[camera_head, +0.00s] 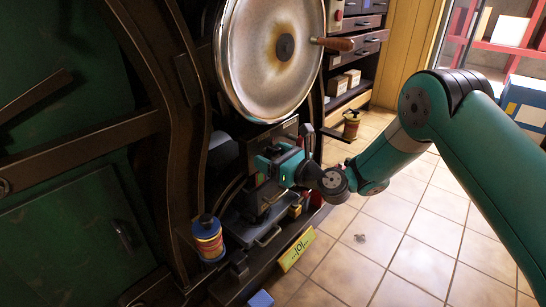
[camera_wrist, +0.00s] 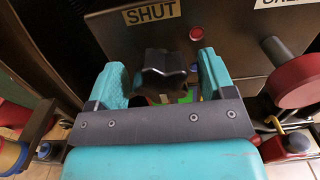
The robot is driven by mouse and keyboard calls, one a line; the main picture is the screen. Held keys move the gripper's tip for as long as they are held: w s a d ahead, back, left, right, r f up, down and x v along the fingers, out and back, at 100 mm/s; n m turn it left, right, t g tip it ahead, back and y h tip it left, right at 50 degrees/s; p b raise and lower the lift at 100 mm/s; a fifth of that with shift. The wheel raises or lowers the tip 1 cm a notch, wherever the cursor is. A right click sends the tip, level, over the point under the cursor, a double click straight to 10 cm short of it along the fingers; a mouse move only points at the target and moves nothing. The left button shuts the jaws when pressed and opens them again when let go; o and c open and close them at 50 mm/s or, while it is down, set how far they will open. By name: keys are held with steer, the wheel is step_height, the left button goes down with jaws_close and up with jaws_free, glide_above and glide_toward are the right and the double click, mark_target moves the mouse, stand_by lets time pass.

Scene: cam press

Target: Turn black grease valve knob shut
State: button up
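The black knob (camera_wrist: 165,70) has a lobed shape and sits on a dark panel in the wrist view, below a label reading SHUT (camera_wrist: 152,13). My gripper (camera_head: 266,160) is at the front of the machine in the head view. In the wrist view its two teal fingers stand left and right of the knob, with a small gap on each side. It is open and holds nothing. The knob is hidden behind my gripper in the head view. No pointer mark on the knob can be made out.
A red button (camera_wrist: 196,33) and a red round part (camera_wrist: 303,82) are right of the knob. A large metal disc (camera_head: 255,75) with a wooden handle (camera_head: 333,44) hangs above my gripper. Tiled floor at right is mostly clear.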

steer(key=c, duration=0.9)
